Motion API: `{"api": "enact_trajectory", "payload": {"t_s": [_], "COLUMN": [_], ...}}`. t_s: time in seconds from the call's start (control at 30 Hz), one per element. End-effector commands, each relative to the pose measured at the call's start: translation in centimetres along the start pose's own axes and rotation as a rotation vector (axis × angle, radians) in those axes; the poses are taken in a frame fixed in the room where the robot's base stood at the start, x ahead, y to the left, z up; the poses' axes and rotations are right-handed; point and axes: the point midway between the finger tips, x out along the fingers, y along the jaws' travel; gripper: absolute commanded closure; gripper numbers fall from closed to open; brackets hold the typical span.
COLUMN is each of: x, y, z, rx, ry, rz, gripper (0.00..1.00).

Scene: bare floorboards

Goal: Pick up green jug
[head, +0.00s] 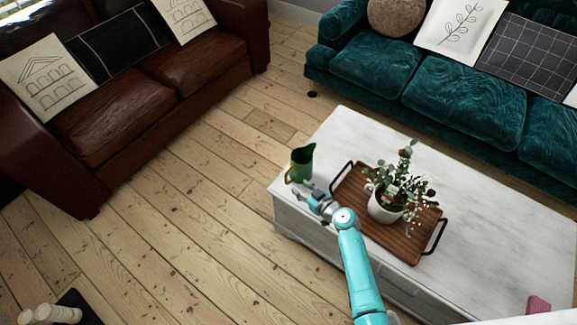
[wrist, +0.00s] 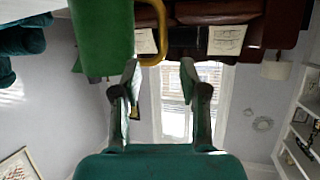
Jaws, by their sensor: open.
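The green jug (head: 303,161) stands upright at the left corner of the white coffee table (head: 352,128) in the head view. Its yellowish handle is on its left side. My gripper (head: 309,195) is just in front of the jug, near its base in the picture. In the wrist view the jug (wrist: 102,38) fills the upper left, with the yellow handle (wrist: 156,32) at top centre. My gripper's two fingers (wrist: 158,80) are apart with nothing between them. I cannot tell whether a finger touches the jug.
A wooden tray (head: 350,210) with black handles holds a potted plant (head: 385,208), close to the right of my gripper. A teal sofa (head: 465,100) stands behind the table and a brown leather sofa (head: 120,108) at left. Bare floorboards (head: 185,200) lie left of the table.

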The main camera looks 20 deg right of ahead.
Motion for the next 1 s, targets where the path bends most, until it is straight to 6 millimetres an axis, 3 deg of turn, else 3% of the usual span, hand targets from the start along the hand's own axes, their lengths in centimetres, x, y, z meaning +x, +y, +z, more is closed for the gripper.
{"api": "enact_trajectory", "payload": {"t_s": [0.3,0.53,0.8,1.0], "x": [4.3,5.6,9.1,10.1], "y": [-0.1,-0.2,-0.5,-0.5], "z": [-0.1,-0.1,-0.3,-0.2], "rx": [0.001,0.001,0.001,0.001], "ry": [0.000,0.000,-0.001,-0.002], "rz": [-0.001,-0.001,-0.001,0.000], "gripper": [0.57,0.57,0.57,0.57]}}
